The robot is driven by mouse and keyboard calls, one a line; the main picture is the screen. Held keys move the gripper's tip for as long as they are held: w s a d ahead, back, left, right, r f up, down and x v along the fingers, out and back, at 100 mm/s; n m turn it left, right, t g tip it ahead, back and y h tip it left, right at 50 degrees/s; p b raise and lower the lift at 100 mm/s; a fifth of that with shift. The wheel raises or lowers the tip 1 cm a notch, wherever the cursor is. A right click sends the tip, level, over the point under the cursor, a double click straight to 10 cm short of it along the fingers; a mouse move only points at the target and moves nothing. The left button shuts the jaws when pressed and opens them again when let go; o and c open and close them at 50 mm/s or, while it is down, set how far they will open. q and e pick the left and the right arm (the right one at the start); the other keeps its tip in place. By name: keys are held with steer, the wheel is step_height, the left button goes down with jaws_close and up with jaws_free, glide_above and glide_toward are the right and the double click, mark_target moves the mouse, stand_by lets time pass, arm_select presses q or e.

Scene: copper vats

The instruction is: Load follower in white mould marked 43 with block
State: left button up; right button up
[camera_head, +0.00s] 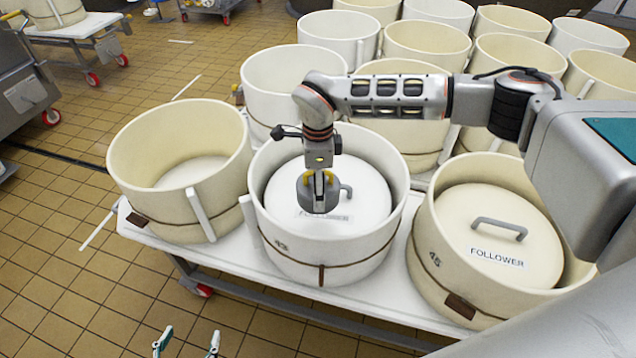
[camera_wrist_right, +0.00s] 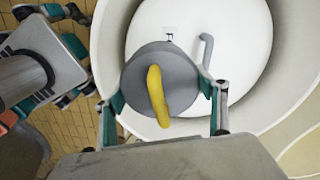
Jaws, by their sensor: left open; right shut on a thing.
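The white mould marked 43 (camera_head: 300,258) stands at the front middle of the white table. Its white follower (camera_head: 365,185) with a grey handle lies inside; the block partly hides its label. The grey round block (camera_head: 308,200) with a yellow handle is over the follower, inside the rim. My right gripper (camera_head: 320,185) is shut on the block; in the right wrist view its teal fingers hold the block (camera_wrist_right: 185,82) at both sides. I cannot tell whether the block touches the follower (camera_wrist_right: 150,25). My left gripper (camera_head: 187,342) is open and empty at the bottom of the head view.
A cream mould (camera_head: 465,285) with its own follower (camera_head: 545,240) stands to the right. An empty cream mould (camera_head: 150,215) stands to the left. Several more moulds crowd behind. The white table (camera_head: 250,265) has a narrow clear front edge. Tiled floor (camera_head: 60,290) lies open at left.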

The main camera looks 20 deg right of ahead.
steer(key=shift+f+b, duration=1.95)
steer(key=shift+f, duration=1.75)
steer(key=shift+f+b, duration=0.3)
steer(key=shift+f, duration=0.35)
steer(key=shift+w, duration=0.1)
steer(key=shift+f, duration=0.25)
steer(key=shift+f+b, duration=0.35)
steer(key=shift+f, duration=0.3)
